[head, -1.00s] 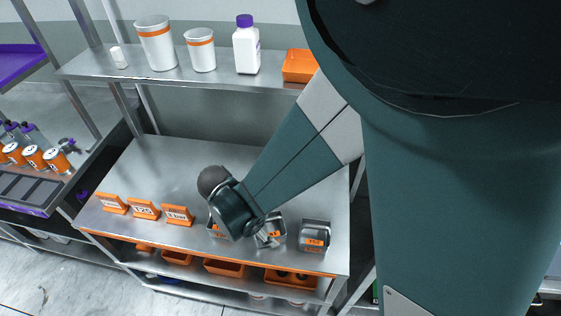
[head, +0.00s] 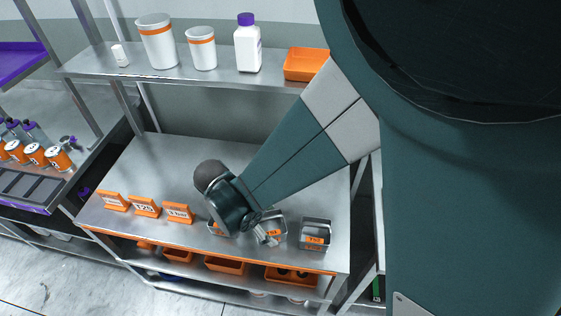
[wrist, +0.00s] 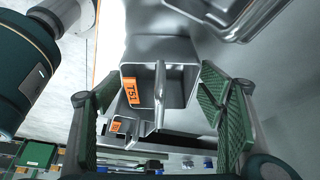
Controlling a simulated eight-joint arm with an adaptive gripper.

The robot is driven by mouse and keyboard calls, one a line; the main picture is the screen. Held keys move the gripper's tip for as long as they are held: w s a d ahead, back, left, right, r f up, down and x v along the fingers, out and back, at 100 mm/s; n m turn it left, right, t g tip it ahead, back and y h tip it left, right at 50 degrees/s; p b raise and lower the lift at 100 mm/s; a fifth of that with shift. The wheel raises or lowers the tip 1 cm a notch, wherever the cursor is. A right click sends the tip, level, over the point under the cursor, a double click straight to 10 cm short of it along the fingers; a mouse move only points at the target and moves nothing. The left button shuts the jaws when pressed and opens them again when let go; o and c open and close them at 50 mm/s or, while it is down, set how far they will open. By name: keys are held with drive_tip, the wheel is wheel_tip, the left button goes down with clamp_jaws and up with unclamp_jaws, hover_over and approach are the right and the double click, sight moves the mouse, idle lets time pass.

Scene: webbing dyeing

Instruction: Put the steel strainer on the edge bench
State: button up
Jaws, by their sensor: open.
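An open square steel container with an orange T51 label (wrist: 158,62) and an upright grey bar or handle sits between my gripper's green pads in the wrist view. I cannot tell whether it is the strainer. My gripper (wrist: 160,95) is open, with one pad on each side and gaps to its walls. In the head view my wrist hides most of the gripper, over the front of a steel bench (head: 170,165). Small labelled steel containers stand there: one partly hidden on the left, one in the middle (head: 270,230), one on the right (head: 316,234). Which surface is the edge bench is unclear.
Three orange number signs (head: 145,207) stand left along the bench's front edge. A shelf (head: 200,76) above holds white tubs, a bottle and an orange tray (head: 305,65). Orange bins (head: 225,265) sit below. The bench's back left is clear.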

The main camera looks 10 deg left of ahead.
drive_tip(key=p+v, duration=0.1)
drive_tip(key=v, duration=0.9)
drive_tip(key=shift+r+p, duration=0.1)
drive_tip(key=shift+p, duration=0.2)
drive_tip(key=shift+w+d+r, duration=0.2)
drive_tip(key=shift+d+r, duration=0.05)
drive_tip(key=shift+d, duration=0.15)
drive_tip(key=w+d+r+n+t+y, duration=0.15)
drive_tip(key=d+r+n, duration=0.45)
drive_tip(key=d, duration=0.7)
drive_tip(key=w+d+r+n+t+y, duration=0.1)
drive_tip(key=w+d+r+n+y, duration=0.2)
drive_tip(key=d+r, duration=0.7)
drive_tip(key=s+d+n+t, duration=0.3)
drive_tip(key=s+d+n, duration=0.1)
drive_tip(key=d, duration=1)
drive_tip(key=shift+r, duration=0.35)
